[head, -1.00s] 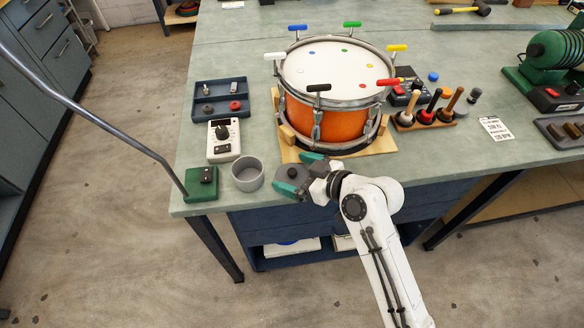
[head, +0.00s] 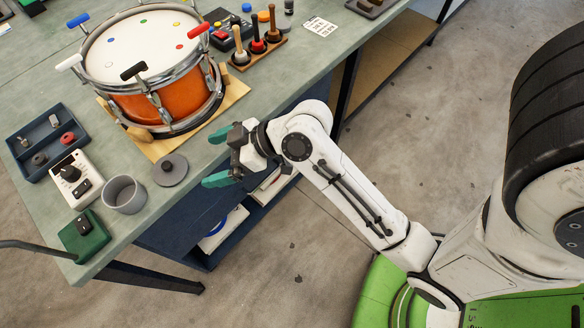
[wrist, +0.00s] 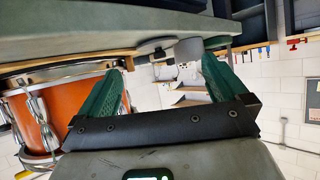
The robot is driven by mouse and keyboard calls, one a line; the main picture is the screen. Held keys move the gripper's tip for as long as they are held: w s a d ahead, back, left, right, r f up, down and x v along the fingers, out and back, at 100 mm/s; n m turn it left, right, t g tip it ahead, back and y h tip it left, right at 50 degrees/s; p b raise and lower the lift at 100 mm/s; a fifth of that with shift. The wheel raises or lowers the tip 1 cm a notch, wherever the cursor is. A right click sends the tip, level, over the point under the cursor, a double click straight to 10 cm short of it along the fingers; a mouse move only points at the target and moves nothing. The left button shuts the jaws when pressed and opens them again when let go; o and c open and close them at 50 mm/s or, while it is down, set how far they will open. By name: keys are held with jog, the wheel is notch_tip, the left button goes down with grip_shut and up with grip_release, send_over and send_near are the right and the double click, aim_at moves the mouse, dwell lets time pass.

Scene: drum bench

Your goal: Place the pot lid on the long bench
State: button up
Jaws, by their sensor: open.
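The pot lid (head: 171,169), a flat grey disc with a dark knob, lies on the long bench (head: 262,92) near its front edge, between a grey pot (head: 124,194) and the drum's wooden base. My gripper (head: 222,157) is open and empty at the bench's front edge, to the right of the lid and apart from it. In the wrist view the view is upside down. The two green fingers (wrist: 162,68) stand wide apart there, and the lid (wrist: 155,46) shows edge-on beyond them.
The orange drum (head: 158,103) stands just behind the lid. A white meter (head: 72,178), a green block (head: 84,236) and a dark tray (head: 47,145) crowd the bench's left end. Mallets in a wooden stand (head: 257,50) are at the right.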

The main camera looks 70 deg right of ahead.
jog(key=s+d+f+m+g+h, duration=0.1)
jog(key=s+f+m+g+h, duration=0.1)
jog(key=s+f+g, duration=0.3)
jog(key=s+d+f+m+g+h, duration=0.2)
jog(key=s+f+g, duration=0.3)
jog(key=s, duration=0.8)
notch_tip(320, 180, down, 2)
jog(key=shift+s+f+m+h, duration=0.1)
jog(key=shift+s+m+h, duration=0.2)
jog(key=shift+m+h, duration=0.5)
